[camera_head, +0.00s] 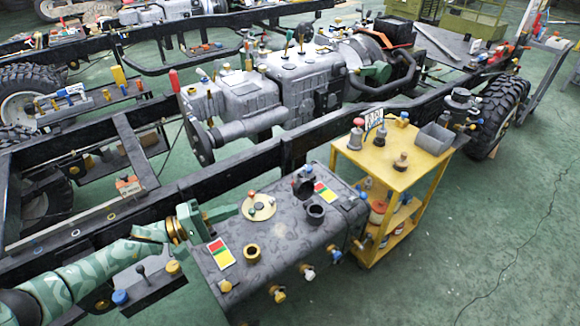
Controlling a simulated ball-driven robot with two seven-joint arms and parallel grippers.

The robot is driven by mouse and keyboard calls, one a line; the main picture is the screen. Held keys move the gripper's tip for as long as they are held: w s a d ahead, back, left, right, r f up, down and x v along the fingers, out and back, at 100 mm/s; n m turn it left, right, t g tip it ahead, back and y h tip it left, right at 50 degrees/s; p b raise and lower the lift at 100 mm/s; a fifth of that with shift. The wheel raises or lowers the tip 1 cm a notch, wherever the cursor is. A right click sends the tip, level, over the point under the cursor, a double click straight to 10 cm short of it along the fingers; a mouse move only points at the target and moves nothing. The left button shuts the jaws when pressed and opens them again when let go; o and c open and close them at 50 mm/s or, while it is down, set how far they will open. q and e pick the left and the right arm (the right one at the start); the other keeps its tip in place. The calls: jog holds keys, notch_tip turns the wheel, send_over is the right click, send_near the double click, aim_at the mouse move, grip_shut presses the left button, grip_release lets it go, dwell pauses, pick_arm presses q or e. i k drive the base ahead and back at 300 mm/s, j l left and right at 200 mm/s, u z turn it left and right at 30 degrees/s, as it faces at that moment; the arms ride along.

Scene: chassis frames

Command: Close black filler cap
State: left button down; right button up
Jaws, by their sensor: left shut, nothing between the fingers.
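A dark grey tank (285,245) sits beside the chassis rail in the lower middle. On its top a round black filler neck (316,213) stands with its mouth uncovered. A black cap (303,185) stands raised just behind the neck, apart from its mouth. My left gripper (236,211) reaches in from the left over the tank's left end. It is shut and empty, left of the neck and cap. Its fingertips are small in the picture. My right gripper is not in view.
A yellow cart (382,170) stands close at the right. The black rail (240,170) runs behind. Green floor (480,240) is clear at right.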

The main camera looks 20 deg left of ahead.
aim_at(303, 188)
jog(key=i+j, duration=0.1)
jog(key=i, duration=0.35)
jog(key=i+j, duration=0.1)
jog(key=i, duration=0.35)
